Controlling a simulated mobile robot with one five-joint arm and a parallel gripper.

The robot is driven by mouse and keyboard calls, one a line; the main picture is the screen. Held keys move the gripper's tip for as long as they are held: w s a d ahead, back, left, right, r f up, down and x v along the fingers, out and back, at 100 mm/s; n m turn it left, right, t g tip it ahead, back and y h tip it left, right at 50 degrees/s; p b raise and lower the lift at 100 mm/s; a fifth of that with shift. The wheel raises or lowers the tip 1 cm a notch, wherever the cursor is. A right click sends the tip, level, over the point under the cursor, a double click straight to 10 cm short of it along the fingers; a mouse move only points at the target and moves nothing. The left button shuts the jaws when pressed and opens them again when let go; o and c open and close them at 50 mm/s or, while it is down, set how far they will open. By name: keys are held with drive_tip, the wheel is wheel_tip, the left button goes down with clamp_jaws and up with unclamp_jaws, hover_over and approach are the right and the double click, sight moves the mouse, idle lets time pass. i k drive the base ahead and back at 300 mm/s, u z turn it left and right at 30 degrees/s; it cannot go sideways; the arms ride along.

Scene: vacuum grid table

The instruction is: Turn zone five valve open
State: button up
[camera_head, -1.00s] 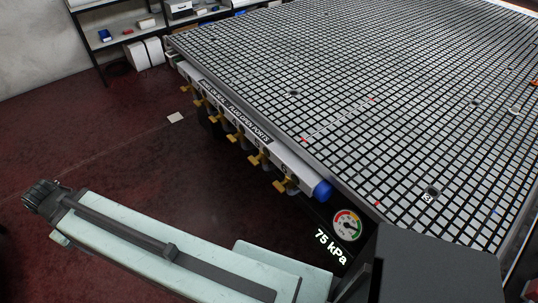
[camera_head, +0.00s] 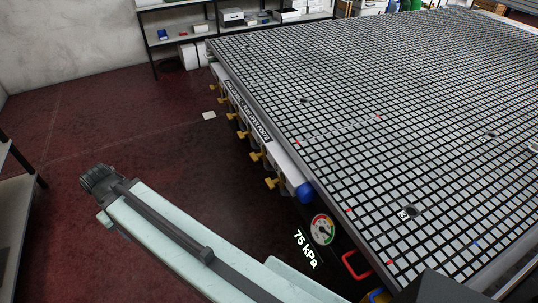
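A pale manifold rail (camera_head: 288,166) runs along the left side of the grid table (camera_head: 340,165). Several yellow valve handles hang in a row under it. The nearest is a yellow valve handle (camera_head: 275,183), with a second yellow valve handle (camera_head: 257,157) just beyond. The zone numbers are too small to read, so I cannot tell which valve is zone five. My arm reaches across the lower left, apart from the valves, and ends in a dark ridged part. No gripper fingers show. A round gauge (camera_head: 322,229) beside a 75 kPa readout sits near the table's near corner.
A blue end cap (camera_head: 306,192) closes the rail. A red handle (camera_head: 354,265) is low at the near corner. A shelf (camera_head: 190,33) stands at the back and a rack (camera_head: 18,210) at the left edge. Dark red floor is open left of the table.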

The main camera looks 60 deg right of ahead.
sight(254, 156)
drive_tip(key=u, duration=0.15)
drive_tip(key=i, duration=0.8)
drive_tip(key=z, duration=0.2)
drive_tip(key=k, duration=0.75)
drive_tip(key=u, duration=0.2)
drive_tip(key=i, duration=0.9)
drive_tip(key=z, duration=0.1)
